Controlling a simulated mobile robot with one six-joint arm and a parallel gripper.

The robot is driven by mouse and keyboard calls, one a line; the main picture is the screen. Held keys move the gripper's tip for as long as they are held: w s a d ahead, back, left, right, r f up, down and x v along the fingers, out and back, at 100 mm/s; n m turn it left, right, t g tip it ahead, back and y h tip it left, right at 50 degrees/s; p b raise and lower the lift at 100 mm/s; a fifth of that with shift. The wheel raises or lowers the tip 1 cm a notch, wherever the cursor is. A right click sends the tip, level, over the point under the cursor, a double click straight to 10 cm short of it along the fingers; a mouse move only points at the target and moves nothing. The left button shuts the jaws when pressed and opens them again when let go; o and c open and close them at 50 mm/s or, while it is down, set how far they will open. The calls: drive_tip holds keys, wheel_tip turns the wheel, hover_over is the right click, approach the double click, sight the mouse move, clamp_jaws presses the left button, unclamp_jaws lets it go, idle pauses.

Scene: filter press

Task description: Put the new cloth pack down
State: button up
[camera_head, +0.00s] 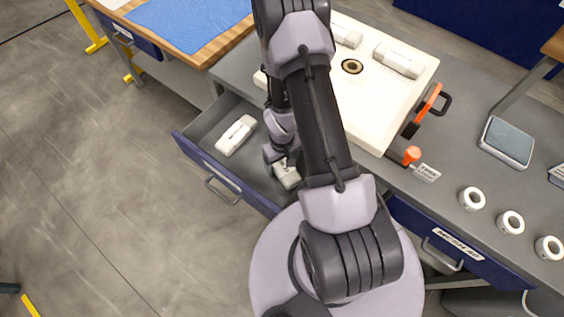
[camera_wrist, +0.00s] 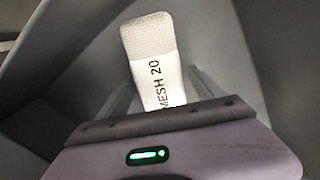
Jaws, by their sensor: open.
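A white cloth pack (camera_wrist: 152,60) marked "MESH 20" lies in the wrist view, its near end hidden by my gripper body. In the head view this pack (camera_head: 286,175) lies inside the open drawer (camera_head: 184,139), partly covered by my arm. My gripper (camera_wrist: 163,92) is open, with a finger on either side of the pack. Whether the fingers touch it I cannot tell. In the head view my gripper (camera_head: 284,163) is down in the drawer, mostly hidden by my arm. A second white pack (camera_head: 236,135) lies in the drawer to the left.
A cream tray (camera_head: 352,112) on the grey bench holds two white packs (camera_head: 398,59) and a dark round port. An orange-handled tool (camera_head: 428,103), an orange knob (camera_head: 412,154), a grey pad (camera_head: 507,142) and three white rings (camera_head: 510,222) are at right.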

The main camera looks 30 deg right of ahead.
wheel_tip(320, 180, up, 12)
drive_tip(key=p, duration=0.6)
wheel_tip(320, 180, up, 18)
drive_tip(key=m+t, duration=0.1)
drive_tip(key=t, duration=0.1)
hover_over(282, 163)
drive_tip(key=w+a, duration=0.3)
drive_tip(key=a, duration=0.1)
drive_tip(key=s+a+r+m+t, duration=0.1)
drive_tip(key=s+a+r, duration=0.2)
drive_tip(key=r, duration=0.3)
drive_tip(key=s+a+r+m+t+y, duration=0.1)
drive_tip(key=s+a+r, duration=0.3)
drive_tip(key=s+r, duration=0.2)
drive_tip(key=s+a+r+t+y, duration=0.1)
drive_tip(key=s+a+r, duration=0.2)
drive_tip(key=r, duration=0.4)
drive_tip(key=shift+s+a+r+m+t, duration=0.15)
drive_tip(key=shift+s+a+m+t, duration=0.25)
drive_tip(key=shift+s, duration=0.45)
drive_tip(key=shift+f+b, duration=0.7)
drive_tip(key=shift+b, duration=0.1)
